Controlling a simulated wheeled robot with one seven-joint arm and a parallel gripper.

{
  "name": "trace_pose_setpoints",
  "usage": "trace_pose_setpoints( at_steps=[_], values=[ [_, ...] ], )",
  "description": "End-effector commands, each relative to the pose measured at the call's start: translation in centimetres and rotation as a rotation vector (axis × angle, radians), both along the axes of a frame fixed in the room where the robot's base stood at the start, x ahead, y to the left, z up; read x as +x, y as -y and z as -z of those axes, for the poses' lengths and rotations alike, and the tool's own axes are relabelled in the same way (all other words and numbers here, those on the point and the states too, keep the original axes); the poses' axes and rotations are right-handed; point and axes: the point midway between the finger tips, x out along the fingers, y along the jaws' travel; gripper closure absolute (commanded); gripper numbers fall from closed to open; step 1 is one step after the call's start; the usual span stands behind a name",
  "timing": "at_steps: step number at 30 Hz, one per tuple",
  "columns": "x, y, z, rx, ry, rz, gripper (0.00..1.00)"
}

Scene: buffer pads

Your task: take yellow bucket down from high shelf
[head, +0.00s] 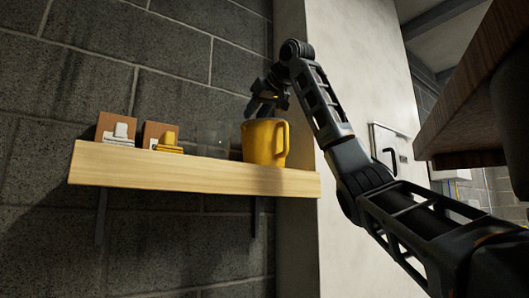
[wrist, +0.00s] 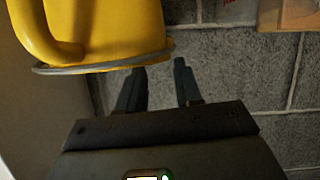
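The yellow bucket (head: 262,143) stands upright at the right end of the wooden shelf (head: 200,174), its handle on the right. In the wrist view the yellow bucket (wrist: 105,25) fills the upper left, with a grey rim edge and its handle at the far left. My gripper (head: 262,108) is just above the bucket's top in the head view. In the wrist view my gripper (wrist: 160,68) has its two dark fingers apart with nothing between them. The left fingertip is close to the rim; I cannot tell whether it touches.
A clear container (head: 213,140) stands left of the bucket. Further left are two brown cards or boxes (head: 110,124) with white and yellow items before them. A block wall is behind the shelf and a pale pillar (head: 345,120) to its right. A dark wooden overhang (head: 480,95) juts in at right.

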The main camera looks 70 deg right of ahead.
Motion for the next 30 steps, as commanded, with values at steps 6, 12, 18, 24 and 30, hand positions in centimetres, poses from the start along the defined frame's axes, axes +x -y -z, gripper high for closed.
trace_pose_setpoints(
  at_steps=[6, 12, 18, 24, 30],
  values=[
    [2.4, 0.9, 0.5, 0.0, -0.003, 0.001, 0.65],
    [4.4, 2.0, 1.6, 0.001, -0.002, 0.0, 0.65],
    [4.8, 2.2, 2.0, 0.0, 0.0, -0.001, 0.65],
    [4.7, 2.2, 2.0, 0.0, 0.0, 0.0, 0.74],
    [4.7, 2.2, 1.9, 0.0, 0.0, 0.0, 0.93]
  ],
)
